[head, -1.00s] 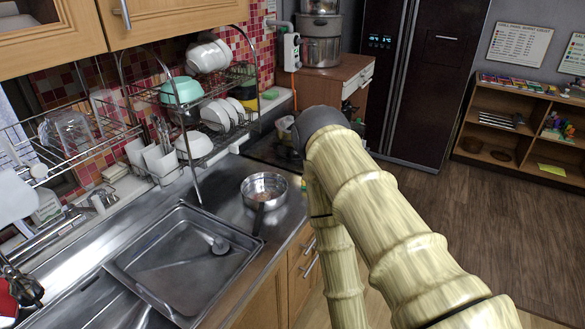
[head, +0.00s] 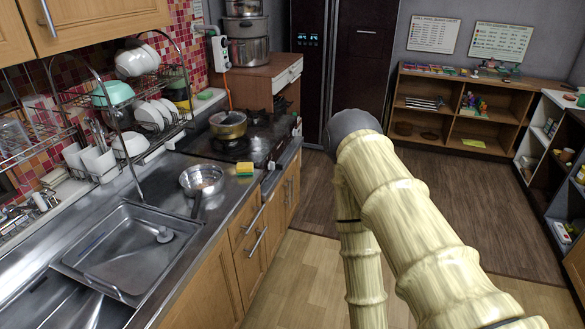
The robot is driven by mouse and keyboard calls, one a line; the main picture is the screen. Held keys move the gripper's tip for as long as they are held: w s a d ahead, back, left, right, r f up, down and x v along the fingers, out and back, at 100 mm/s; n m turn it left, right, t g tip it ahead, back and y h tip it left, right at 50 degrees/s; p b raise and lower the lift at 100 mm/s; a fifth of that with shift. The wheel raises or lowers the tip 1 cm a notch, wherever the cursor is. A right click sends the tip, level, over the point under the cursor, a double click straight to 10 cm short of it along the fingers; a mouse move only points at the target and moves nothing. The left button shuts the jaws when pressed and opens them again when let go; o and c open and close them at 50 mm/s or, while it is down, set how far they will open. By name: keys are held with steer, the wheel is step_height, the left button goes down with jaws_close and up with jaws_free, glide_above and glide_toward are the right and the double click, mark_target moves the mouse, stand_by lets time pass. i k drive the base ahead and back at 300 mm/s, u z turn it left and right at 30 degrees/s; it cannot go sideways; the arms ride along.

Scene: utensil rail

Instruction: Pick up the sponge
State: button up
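A small sponge (head: 245,169), yellow with a green layer, lies on the steel counter near its front edge. It sits just right of a steel pan and left of the stove. My arm, with pale bamboo-like links, rises from the lower right and ends in a dark grey joint in front of the fridge. My gripper does not show in the head view; the arm is well to the right of the sponge, over the floor.
A steel pan (head: 202,180) with a handle stands beside the sponge. The stove (head: 243,140) holds a lidded pot (head: 228,124). The sink (head: 130,245) is at the lower left, below a dish rack (head: 120,100). The wooden floor (head: 300,260) before the cabinets is clear.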

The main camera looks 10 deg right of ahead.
mark_target(243, 168)
steer(key=z, duration=0.3)
steer(key=i, duration=0.55)
steer(key=z, duration=1.6)
steer(key=i, duration=2.4)
steer(key=u, duration=3.8)
